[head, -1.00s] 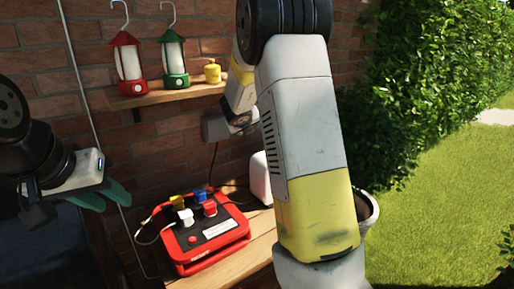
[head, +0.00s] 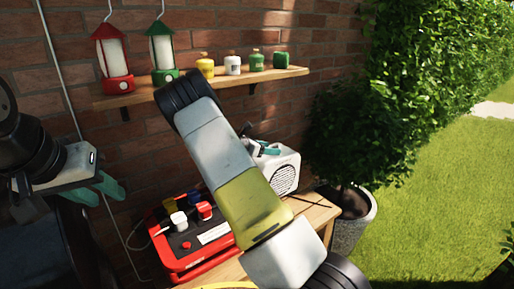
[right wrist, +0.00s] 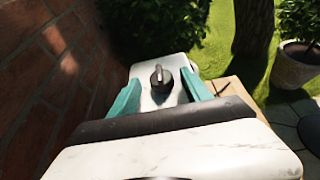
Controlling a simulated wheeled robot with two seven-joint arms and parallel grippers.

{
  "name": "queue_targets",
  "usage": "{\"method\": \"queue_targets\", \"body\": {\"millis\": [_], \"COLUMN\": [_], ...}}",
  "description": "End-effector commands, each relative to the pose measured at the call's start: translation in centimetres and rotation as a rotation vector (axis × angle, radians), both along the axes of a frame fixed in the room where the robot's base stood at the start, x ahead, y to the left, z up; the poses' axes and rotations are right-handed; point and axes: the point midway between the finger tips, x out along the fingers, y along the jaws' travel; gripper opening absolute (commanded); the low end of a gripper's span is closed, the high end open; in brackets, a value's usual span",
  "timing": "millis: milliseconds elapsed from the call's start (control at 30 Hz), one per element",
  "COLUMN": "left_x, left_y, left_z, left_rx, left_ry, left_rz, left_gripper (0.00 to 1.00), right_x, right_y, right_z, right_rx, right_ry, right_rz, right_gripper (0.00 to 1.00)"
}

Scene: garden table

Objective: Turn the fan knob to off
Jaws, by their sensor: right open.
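The fan is a white box (head: 285,172) with a round grille, on the wooden table right of the red power box. In the right wrist view its top (right wrist: 150,98) carries a small dark grey knob (right wrist: 160,77). My right gripper (head: 264,149) is over the fan's top. Its teal fingers also show in the right wrist view (right wrist: 160,85), open, one on each side of the knob, with gaps between. The knob is hard to make out in the head view. My left gripper (head: 100,190) hangs at the left, open and empty, away from the fan.
A red power box (head: 200,255) with several coloured plugs and cables stands on the table (head: 318,215). Above is a shelf (head: 285,74) with a red lantern (head: 117,70), a green lantern (head: 163,55) and small jars. A brick wall is close behind; a potted bush (head: 352,230) stands right.

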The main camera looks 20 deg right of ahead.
Motion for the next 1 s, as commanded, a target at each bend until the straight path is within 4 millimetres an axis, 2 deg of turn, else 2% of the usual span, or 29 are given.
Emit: {"method": "queue_targets", "body": {"millis": [133, 433, 467, 733, 1000], "left_x": [0.0, 0.0, 0.0, 0.0, 0.0], "left_y": [0.0, 0.0, 0.0, 0.0, 0.0], "left_z": [0.0, 0.0, 0.0, 0.0, 0.0], "left_rx": [0.0, 0.0, 0.0, 0.0, 0.0], "left_ry": [0.0, 0.0, 0.0, 0.0, 0.0], "left_rz": [0.0, 0.0, 0.0, 0.0, 0.0], "left_gripper": [0.36, 0.36, 0.36, 0.36, 0.36], "right_x": [0.37, 0.48, 0.48, 0.49, 0.44], "right_y": [-1.17, -1.39, -1.39, -1.36, -1.38], "right_z": [-0.52, -0.62, -0.62, -0.61, -0.55], "right_rx": [0.0, 0.001, 0.001, 0.001, 0.001], "right_ry": [0.001, 0.001, 0.001, 0.001, 0.0], "right_rz": [0.0, 0.001, 0.001, 0.001, 0.018], "right_gripper": [0.56, 0.56, 0.53, 0.0, 0.0]}}
